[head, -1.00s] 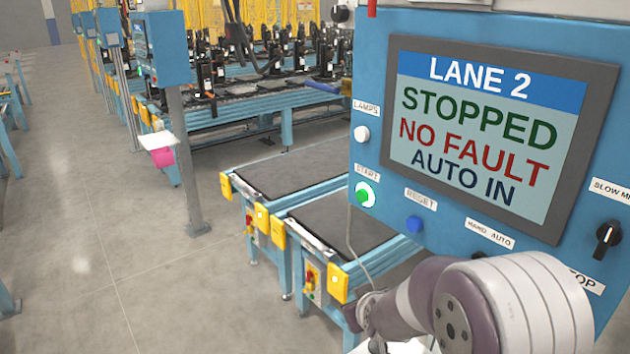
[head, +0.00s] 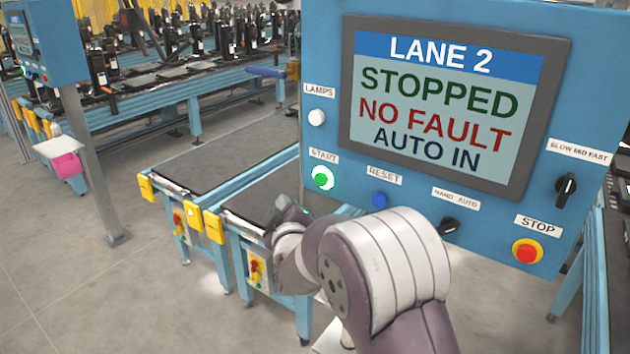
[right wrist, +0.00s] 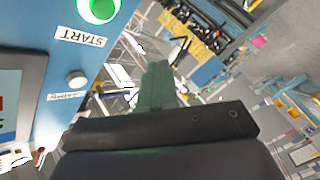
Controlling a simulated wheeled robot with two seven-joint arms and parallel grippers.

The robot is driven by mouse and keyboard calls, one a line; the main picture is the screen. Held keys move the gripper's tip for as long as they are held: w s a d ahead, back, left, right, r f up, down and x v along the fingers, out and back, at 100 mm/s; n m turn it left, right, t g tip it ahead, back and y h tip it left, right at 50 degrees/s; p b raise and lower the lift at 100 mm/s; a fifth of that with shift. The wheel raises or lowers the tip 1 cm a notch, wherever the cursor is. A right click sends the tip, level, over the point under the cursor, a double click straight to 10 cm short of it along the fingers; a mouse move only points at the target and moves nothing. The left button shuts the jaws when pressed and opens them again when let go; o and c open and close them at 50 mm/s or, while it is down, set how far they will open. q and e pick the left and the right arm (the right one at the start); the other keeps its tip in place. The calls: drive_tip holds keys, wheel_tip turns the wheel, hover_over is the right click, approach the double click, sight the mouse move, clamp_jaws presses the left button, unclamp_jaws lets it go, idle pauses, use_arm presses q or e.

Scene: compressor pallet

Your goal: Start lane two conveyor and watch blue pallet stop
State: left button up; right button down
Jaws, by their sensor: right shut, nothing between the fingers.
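The blue control panel (head: 440,20) fills the right of the head view. Its screen (head: 440,105) reads LANE 2, STOPPED, NO FAULT, AUTO IN. The green START button (head: 323,178) is at the panel's lower left; it also shows at the top of the right wrist view (right wrist: 98,8). My right gripper (head: 290,212) is shut and empty, below and left of the START button, apart from it. Its closed fingers (right wrist: 160,85) show in the right wrist view. The lane conveyors (head: 270,195) stand behind it. I see no blue pallet I can make out. My left gripper is not in view.
The panel also carries a white lamps button (head: 317,117), a blue RESET button (head: 379,200), a HAND/AUTO knob (head: 449,226), a speed knob (head: 566,188) and a red STOP button (head: 527,251). Another blue panel on a post (head: 95,190) stands left.

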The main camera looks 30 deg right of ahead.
approach(314, 187)
wheel_tip(314, 187, up, 3)
drive_tip(key=w+a, duration=0.2)
drive_tip(key=a, duration=0.1)
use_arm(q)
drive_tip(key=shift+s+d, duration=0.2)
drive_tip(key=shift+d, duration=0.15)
use_arm(e)
drive_tip(key=d, duration=0.1)
drive_tip(key=w+d, duration=0.1)
drive_tip(key=shift+w+d, duration=0.25)
drive_tip(key=shift+d, duration=0.1)
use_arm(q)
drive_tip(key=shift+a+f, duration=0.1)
use_arm(e)
drive_tip(key=shift+w+a, duration=0.1)
drive_tip(key=shift+a, duration=0.05)
use_arm(q)
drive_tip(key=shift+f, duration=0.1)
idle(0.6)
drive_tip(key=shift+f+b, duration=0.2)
drive_tip(key=shift+b, duration=0.3)
use_arm(e)
drive_tip(key=shift+w+d, duration=0.15)
drive_tip(key=shift+d, duration=0.3)
